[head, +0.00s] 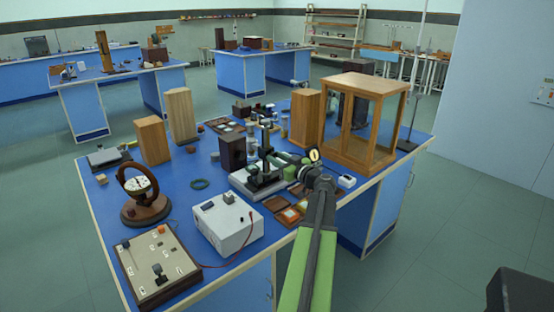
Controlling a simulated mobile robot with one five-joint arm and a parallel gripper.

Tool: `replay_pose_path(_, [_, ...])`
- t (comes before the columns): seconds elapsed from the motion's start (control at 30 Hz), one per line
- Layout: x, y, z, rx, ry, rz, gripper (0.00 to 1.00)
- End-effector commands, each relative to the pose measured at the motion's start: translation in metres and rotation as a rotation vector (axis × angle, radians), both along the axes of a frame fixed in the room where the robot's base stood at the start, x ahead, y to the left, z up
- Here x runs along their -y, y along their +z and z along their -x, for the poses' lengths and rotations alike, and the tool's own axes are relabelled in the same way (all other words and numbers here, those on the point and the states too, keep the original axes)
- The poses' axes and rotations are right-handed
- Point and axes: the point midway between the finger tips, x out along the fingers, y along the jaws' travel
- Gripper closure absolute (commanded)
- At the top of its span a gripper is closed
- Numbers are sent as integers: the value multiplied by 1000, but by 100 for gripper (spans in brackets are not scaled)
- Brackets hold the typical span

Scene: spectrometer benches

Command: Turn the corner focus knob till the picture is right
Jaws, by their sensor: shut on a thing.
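A dark instrument with an upright post and a grey base (257,184) stands near the middle of the blue bench (185,215). My arm reaches up from the bottom, and my gripper (291,171) is at the instrument's right side. The gripper is shut at the place where the corner focus knob would be. The knob is hidden by the gripper and too small to make out. How far it is turned cannot be told. No focused picture can be made out in this view.
A white box (228,228) with a red lead and a switch board (158,266) stand at the front left. A round dial stand (143,196) is behind them. A wood-framed glass case (362,122) stands close on the right, with small trays (290,214) near my arm.

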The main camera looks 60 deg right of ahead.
Motion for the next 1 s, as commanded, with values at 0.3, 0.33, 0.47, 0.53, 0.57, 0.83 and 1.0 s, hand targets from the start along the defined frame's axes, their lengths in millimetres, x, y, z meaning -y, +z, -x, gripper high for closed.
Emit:
replay_pose_path(0.3, [2, 0, -1, 23, 2, -72, 100])
replay_pose_path(0.33, [2, 0, -1, 28, 2, -88, 100])
replay_pose_path(0.47, [2, 0, -1, 56, 2, -172, 100])
replay_pose_path(0.53, [3, 0, -1, 73, 2, -222, 100])
replay_pose_path(0.57, [3, 0, -1, 80, 2, -244, 100])
replay_pose_path(0.83, [3, 0, -1, 142, 2, -425, 100])
replay_pose_path(1.0, [3, 0, -1, 169, 2, -507, 100])
